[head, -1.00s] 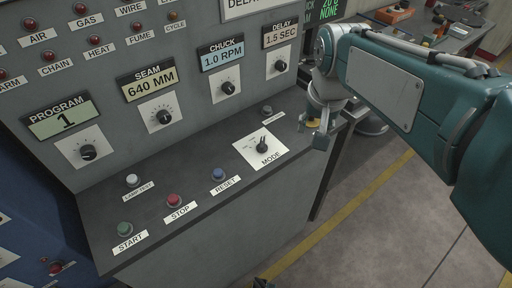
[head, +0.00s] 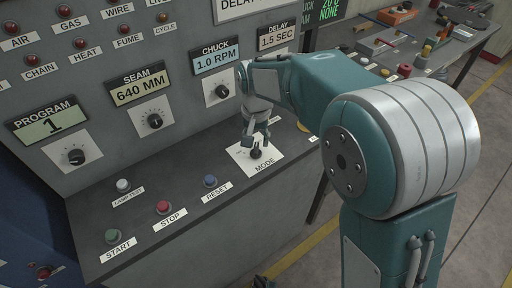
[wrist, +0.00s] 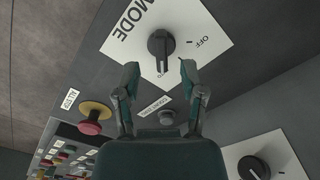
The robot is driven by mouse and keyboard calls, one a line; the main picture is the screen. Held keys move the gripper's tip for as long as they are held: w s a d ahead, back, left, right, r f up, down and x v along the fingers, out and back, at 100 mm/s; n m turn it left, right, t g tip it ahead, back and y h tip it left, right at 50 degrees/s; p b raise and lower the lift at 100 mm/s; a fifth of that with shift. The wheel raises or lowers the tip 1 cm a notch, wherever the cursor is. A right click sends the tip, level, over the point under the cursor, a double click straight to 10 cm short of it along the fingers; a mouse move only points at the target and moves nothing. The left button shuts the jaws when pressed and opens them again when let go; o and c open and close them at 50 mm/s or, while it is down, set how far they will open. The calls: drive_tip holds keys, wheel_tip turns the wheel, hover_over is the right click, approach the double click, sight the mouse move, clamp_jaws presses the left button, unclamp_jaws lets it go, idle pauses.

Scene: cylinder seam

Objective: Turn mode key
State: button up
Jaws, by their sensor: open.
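The mode key is a black knob (head: 256,153) on a white plate marked MODE (head: 274,155), on the sloped desk of the grey panel. In the wrist view the mode key (wrist: 160,46) stands just beyond my fingertips, with OFF printed at its right. My gripper (head: 256,140) is over the plate, close above the key. The key looks in line with the gap. Whether a finger touches the key I cannot tell.
Start (head: 113,237), stop (head: 163,208) and reset (head: 210,182) buttons sit left of the key. Dials with displays line the upright panel, such as the chuck dial (head: 222,91). A red mushroom button (wrist: 90,126) on a yellow base lies left of my fingers in the wrist view.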

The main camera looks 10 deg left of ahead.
sight(257, 149)
drive_tip(key=shift+a+f, duration=0.2)
drive_tip(key=shift+f, duration=1.75)
drive_tip(key=shift+d, duration=0.1)
clamp_jaws()
drive_tip(key=n, duration=0.4)
drive_tip(key=shift+d, duration=0.1)
drive_tip(key=n, duration=0.4)
drive_tip(key=shift+d+n, duration=0.1)
drive_tip(key=shift+n, duration=0.4)
